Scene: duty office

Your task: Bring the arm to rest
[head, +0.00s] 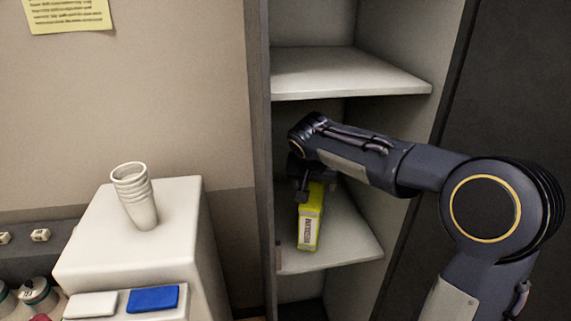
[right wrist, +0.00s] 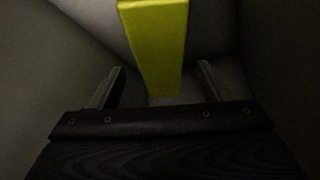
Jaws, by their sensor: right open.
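My right arm reaches from the right into an open cabinet in the head view. My right gripper (head: 303,188) is over the lower shelf, at the upper end of a yellow box (head: 311,222) with a dark printed label. The box stands on the lower shelf (head: 350,240). In the right wrist view my right gripper (right wrist: 157,88) is open, its two fingers apart. The yellow box (right wrist: 157,45) shows beyond and between the fingertips, with a gap on either side. The head view partly hides the fingers. My left gripper is not in view.
An upper shelf (head: 345,72) is above my forearm, and cabinet walls stand close on both sides. To the left, a stack of white cups (head: 135,196) stands on a white unit (head: 95,240). A blue block (head: 153,298) lies at its front.

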